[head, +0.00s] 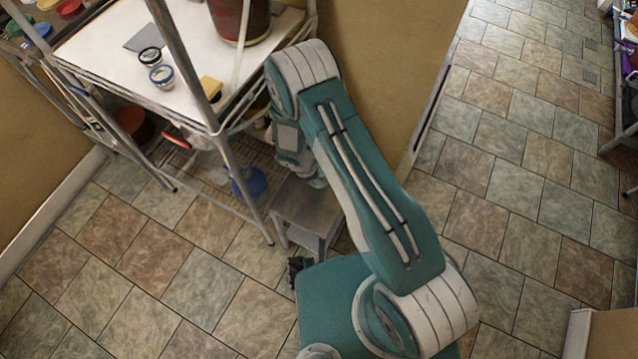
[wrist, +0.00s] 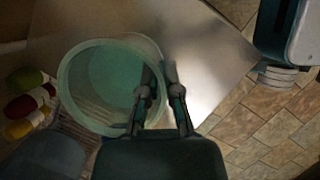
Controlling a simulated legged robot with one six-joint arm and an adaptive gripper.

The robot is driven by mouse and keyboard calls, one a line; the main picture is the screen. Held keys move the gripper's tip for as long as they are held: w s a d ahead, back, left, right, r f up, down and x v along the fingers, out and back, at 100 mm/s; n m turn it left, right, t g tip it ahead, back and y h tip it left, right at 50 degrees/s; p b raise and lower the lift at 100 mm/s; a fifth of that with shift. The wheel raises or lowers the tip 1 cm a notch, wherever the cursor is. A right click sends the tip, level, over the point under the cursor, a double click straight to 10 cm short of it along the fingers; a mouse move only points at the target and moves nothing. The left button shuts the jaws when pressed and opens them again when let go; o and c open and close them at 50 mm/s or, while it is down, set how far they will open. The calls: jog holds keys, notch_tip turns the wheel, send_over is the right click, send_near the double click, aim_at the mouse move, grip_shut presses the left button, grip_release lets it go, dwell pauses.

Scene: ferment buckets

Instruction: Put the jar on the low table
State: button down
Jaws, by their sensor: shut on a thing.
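The jar (wrist: 68,90) is a clear, pale greenish round vessel in the wrist view, with its open mouth toward the camera. My gripper (wrist: 160,72) is shut on the jar's right wall near the rim, one finger inside and one outside. The low table (wrist: 215,60) is a grey metal top beneath and around the jar. I cannot tell whether the jar's base touches it. In the head view the low table (head: 308,208) stands beside the shelf rack, partly behind my arm. My gripper and the jar are hidden there by my arm.
A wire shelf rack (head: 235,165) stands left of the low table, with a white top (head: 110,62) bearing small lidded jars and a red bucket (head: 240,18). A blue vessel (head: 250,182) sits low in the rack. Tiled floor lies clear at front left and right.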

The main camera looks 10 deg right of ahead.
jog(key=shift+f, duration=1.75)
jog(key=shift+f, duration=0.1)
jog(key=c, duration=0.8)
grip_release()
